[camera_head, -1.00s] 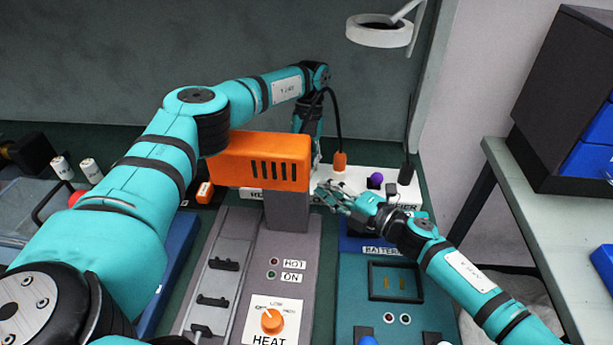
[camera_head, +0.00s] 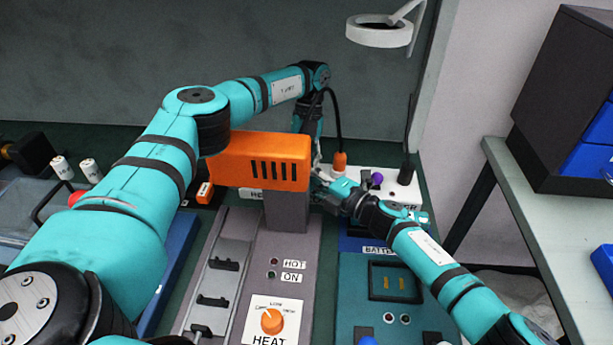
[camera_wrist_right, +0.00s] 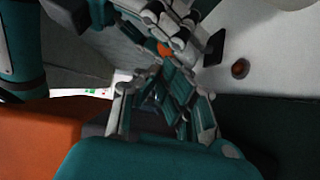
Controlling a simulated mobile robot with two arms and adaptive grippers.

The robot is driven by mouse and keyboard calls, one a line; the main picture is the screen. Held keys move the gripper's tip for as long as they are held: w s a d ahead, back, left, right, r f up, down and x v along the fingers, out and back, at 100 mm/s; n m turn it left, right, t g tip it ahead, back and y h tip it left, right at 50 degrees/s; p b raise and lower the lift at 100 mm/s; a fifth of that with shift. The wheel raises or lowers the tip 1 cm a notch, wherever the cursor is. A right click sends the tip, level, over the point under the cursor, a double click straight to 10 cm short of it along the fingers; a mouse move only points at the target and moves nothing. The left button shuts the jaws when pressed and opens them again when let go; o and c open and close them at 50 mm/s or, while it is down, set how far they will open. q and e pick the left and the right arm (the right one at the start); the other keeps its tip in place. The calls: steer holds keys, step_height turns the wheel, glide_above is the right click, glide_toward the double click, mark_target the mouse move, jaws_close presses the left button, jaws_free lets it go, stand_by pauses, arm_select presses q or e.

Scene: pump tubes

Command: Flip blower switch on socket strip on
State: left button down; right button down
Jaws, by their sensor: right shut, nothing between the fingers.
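The white socket strip (camera_head: 388,184) lies at the back, running behind the orange blower housing (camera_head: 260,160). An orange plug (camera_head: 340,162), a purple knob (camera_head: 377,178) and a black plug (camera_head: 405,173) stand on it. My right gripper (camera_head: 322,184) is shut and empty, low over the strip's front edge beside the housing. It also shows in the right wrist view (camera_wrist_right: 165,95). My left gripper (camera_head: 316,155) reaches down behind the housing, mostly hidden. A small orange part (camera_wrist_right: 165,48) shows between the grippers in the wrist view. I cannot make out the blower switch or its position.
The grey heat panel (camera_head: 272,318) and teal battery panel (camera_head: 350,300) stand in front. A ring lamp (camera_head: 380,32) hangs above. A side table (camera_head: 560,220) with a dark drawer box (camera_head: 560,95) stands right. The housing closes off the space left of my right gripper.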

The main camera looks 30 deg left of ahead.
arm_select(q)
steer(key=shift+w+r, duration=0.15)
steer(key=shift+r, duration=0.1)
steer(key=c, duration=1)
jaws_free()
steer(key=shift+s, duration=0.2)
steer(key=shift+f, duration=0.1)
